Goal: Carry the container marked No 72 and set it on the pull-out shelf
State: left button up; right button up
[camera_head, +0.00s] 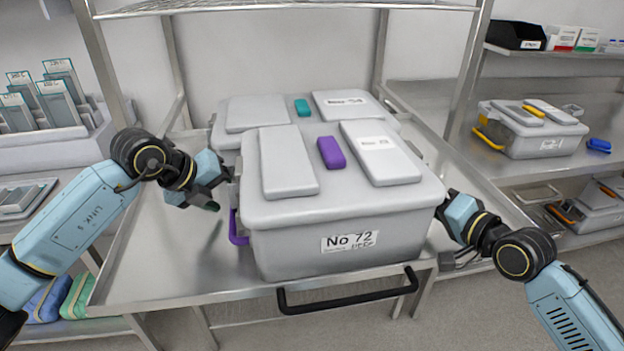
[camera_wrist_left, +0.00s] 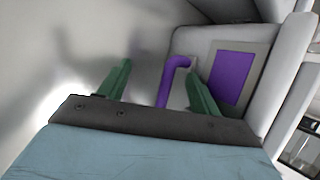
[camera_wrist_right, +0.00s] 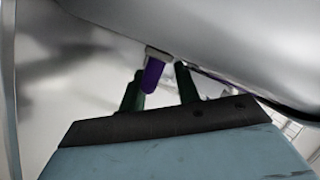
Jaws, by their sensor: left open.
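The grey container marked No 72 (camera_head: 345,235) stands upright on a metal shelf (camera_head: 150,265) with a black bar handle (camera_head: 350,292) at its front. It has a purple latch on its lid and a purple side handle (camera_head: 236,228). My left gripper (camera_head: 206,196) is open at its left side; in the left wrist view the side handle (camera_wrist_left: 174,80) stands between the fingers, apart from them. My right gripper (camera_head: 443,212) is at its right side, partly hidden. In the right wrist view its fingers are apart, with a purple handle (camera_wrist_right: 152,75) between them.
A similar grey container (camera_head: 240,112) with a teal latch stands close behind. A rack at right holds a yellow-handled container (camera_head: 530,130) and a blue item (camera_head: 599,146). Shelf posts flank the shelf. Trays with slides (camera_head: 60,100) are at left. The shelf's front left is bare.

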pick_arm(q)
jog(key=shift+d+r, duration=0.3)
pick_arm(e)
jog(key=shift+s+a+f, duration=0.1)
jog(key=shift+f, duration=0.35)
jog(key=shift+s+a+f, duration=0.1)
jog(key=shift+f, duration=0.3)
pick_arm(q)
jog(key=shift+s+a+r, duration=0.1)
jog(key=shift+s+r, duration=0.05)
jog(key=shift+r, duration=0.05)
pick_arm(e)
jog(key=shift+d, duration=0.1)
jog(key=shift+s+d, duration=0.25)
jog(key=shift+s, duration=0.15)
jog(key=v, duration=0.2)
jog(key=r+v, duration=0.1)
jog(key=v, duration=0.4)
jog(key=shift+w+d+r, duration=0.15)
jog(key=shift+w+d, duration=0.05)
jog(key=shift+w, duration=0.05)
jog(key=shift+s+r, duration=0.1)
pick_arm(q)
jog(key=v, duration=0.7)
jog(key=shift+a, duration=0.4)
pick_arm(e)
jog(key=shift+r, duration=0.1)
pick_arm(q)
jog(key=shift+s, duration=0.1)
